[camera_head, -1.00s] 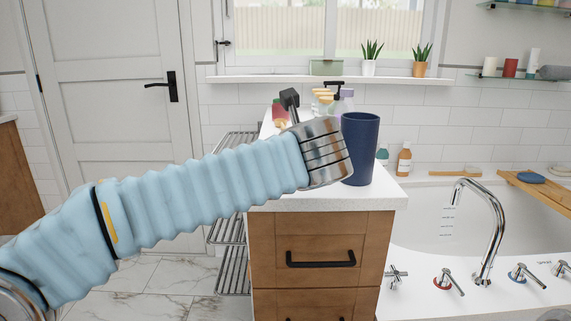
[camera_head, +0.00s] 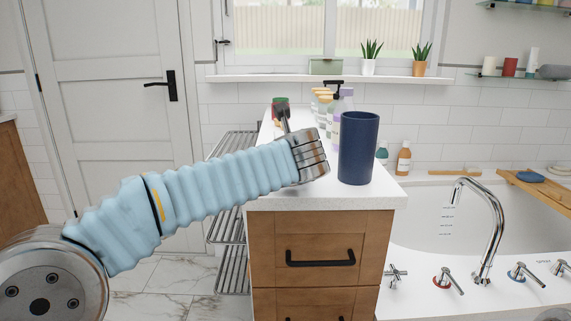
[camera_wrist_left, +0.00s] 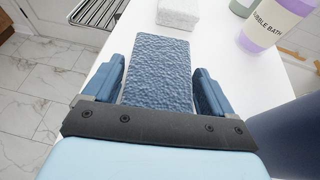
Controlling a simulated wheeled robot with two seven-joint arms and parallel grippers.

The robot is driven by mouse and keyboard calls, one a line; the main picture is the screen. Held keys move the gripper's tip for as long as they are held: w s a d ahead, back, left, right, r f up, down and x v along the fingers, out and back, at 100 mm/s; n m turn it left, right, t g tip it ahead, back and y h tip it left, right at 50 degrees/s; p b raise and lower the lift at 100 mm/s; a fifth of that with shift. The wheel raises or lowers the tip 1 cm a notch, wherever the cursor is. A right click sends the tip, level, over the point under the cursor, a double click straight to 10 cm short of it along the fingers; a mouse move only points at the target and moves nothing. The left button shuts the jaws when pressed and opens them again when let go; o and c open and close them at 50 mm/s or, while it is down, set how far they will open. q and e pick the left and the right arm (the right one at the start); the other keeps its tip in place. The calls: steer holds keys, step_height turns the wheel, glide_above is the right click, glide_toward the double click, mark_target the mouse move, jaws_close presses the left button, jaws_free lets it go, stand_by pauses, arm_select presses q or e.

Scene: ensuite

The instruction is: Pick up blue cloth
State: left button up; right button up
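The blue cloth (camera_wrist_left: 157,72) is a textured, folded block on the white counter in the left wrist view. It lies between the two spread fingers of my left gripper (camera_wrist_left: 157,85), with a finger on each side. The gripper is open; its near edge hides the cloth's near end. In the head view my left gripper (camera_head: 285,122) is mostly behind my own wrist, low over the counter, and the blue cloth is hidden there. My right gripper is not in view.
A dark blue cup (camera_head: 359,148) stands right of my wrist on the counter (camera_head: 325,196). Behind are several bottles, including a purple bubble bath bottle (camera_wrist_left: 270,25). A white folded cloth (camera_wrist_left: 179,11) lies beyond the blue cloth. A wire rack (camera_head: 231,190) is at left.

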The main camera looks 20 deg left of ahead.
arm_select(q)
steer(key=c, duration=0.7)
steer(key=shift+r, duration=0.1)
